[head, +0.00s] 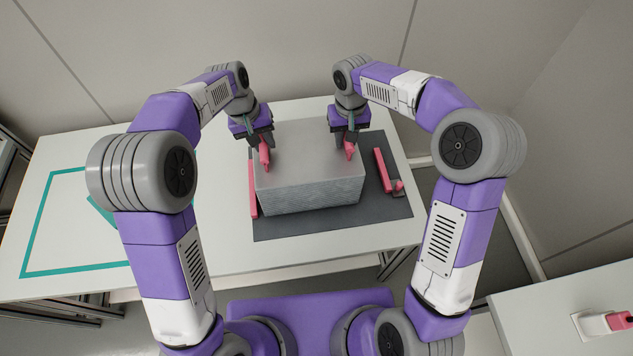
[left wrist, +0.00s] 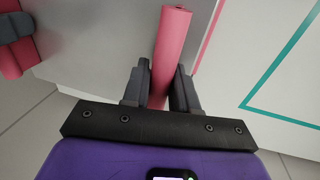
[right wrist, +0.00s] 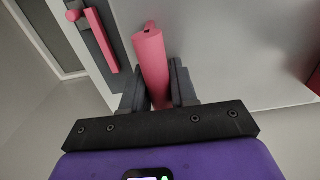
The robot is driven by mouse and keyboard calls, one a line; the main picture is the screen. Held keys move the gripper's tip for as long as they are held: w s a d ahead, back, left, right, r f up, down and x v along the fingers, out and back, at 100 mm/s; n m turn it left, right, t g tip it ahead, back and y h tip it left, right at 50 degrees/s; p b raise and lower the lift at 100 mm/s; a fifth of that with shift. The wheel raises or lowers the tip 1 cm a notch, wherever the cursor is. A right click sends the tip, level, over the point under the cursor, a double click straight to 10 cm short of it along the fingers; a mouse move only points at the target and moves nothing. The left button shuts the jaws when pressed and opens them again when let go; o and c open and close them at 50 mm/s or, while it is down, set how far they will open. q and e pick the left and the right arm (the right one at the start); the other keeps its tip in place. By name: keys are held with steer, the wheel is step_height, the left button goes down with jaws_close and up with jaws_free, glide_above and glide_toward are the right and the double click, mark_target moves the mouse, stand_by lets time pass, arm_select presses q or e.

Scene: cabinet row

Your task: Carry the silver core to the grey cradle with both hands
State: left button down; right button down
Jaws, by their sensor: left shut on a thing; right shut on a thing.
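The silver core (head: 308,165) is a large grey block with ridged sides and two pink handles on top. It is over the dark grey cradle (head: 386,211), between the cradle's pink side bars. I cannot tell whether it rests on the cradle or hangs just above it. My left gripper (head: 261,139) is shut on the left pink handle (left wrist: 170,50). My right gripper (head: 347,134) is shut on the right pink handle (right wrist: 152,60). Each handle stands between the fingers in its wrist view. The core hides the middle of the cradle.
The cradle lies on a white table (head: 170,190). A teal outline (head: 35,222) marks the table's left part, with a teal patch partly hidden by my left arm. A wall stands behind the table. Another white surface (head: 560,290) with a pink-and-white item is at lower right.

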arm_select(q)
steer(key=shift+f+b, duration=0.55)
steer(key=shift+f, duration=0.1)
arm_select(e)
steer(key=shift+f, duration=0.7)
arm_select(q)
steer(key=c, duration=0.9)
jaws_free()
steer(key=shift+r, duration=0.1)
arm_select(e)
steer(key=c, duration=0.9)
jaws_free()
steer(key=shift+r, duration=0.1)
arm_select(q)
steer(key=shift+r, duration=0.1)
arm_select(e)
step_height(320, 180, up, 12)
steer(key=shift+r, duration=0.1)
arm_select(q)
steer(key=r, duration=0.3)
steer(key=a+r, duration=0.1)
steer(key=r, duration=0.3)
steer(key=a+r, duration=0.1)
steer(key=r, duration=0.3)
steer(key=shift+s+a+r, duration=0.15)
steer(key=shift+a+r, duration=0.05)
steer(key=shift+r, duration=0.05)
